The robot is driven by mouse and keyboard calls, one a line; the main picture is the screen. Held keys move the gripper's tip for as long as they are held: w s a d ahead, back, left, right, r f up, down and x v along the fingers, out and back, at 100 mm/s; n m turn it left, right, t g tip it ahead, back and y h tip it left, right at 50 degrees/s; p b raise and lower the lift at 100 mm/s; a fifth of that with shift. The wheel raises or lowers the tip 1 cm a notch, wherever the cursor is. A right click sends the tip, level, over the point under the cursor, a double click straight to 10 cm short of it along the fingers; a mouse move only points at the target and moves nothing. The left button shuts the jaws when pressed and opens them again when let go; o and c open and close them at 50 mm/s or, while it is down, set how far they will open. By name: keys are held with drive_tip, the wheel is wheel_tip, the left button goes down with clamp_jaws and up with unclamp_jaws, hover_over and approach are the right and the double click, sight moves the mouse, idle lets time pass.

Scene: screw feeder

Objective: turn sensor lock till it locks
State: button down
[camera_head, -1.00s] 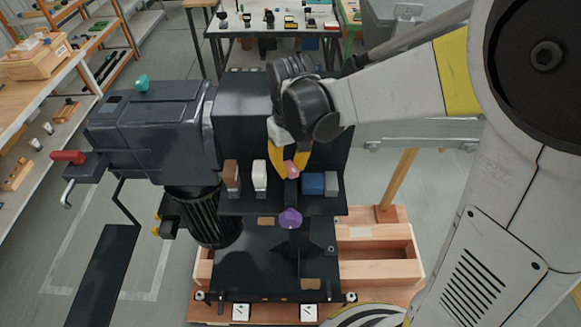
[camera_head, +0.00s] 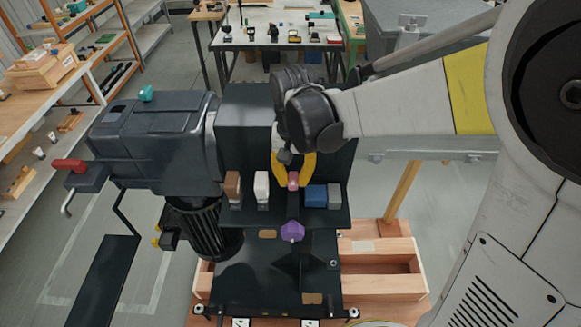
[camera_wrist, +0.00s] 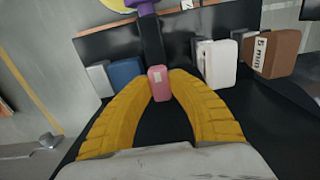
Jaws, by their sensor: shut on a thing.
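A small pink piece (camera_head: 293,181) stands at the middle of the black machine's shelf, between the coloured blocks. I take it for the sensor lock. My gripper (camera_head: 293,178) reaches down from behind with its yellow fingers curved around the pink piece and is shut on it. In the wrist view the pink piece (camera_wrist: 159,84) sits between the two yellow fingertips (camera_wrist: 160,78), in front of a black bar (camera_wrist: 150,42). A purple knob (camera_head: 292,232) sits at the shelf's front edge below it. Whether the lock is engaged cannot be seen.
Brown (camera_head: 232,187) and white (camera_head: 261,188) blocks stand left of my gripper; blue (camera_head: 316,196) and grey (camera_head: 334,196) blocks stand close on its right. A grey machine housing (camera_head: 155,140) with a red handle (camera_head: 68,165) is at left. A wooden crate (camera_head: 385,270) lies below right.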

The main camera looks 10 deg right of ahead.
sight(294, 178)
idle(0.3)
drive_tip(key=c, duration=1.2)
unclamp_jaws()
drive_tip(key=shift+c, duration=0.2)
drive_tip(key=shift+r, duration=0.1)
wheel_tip(294, 178, up, 12)
drive_tip(key=shift+s, duration=0.1)
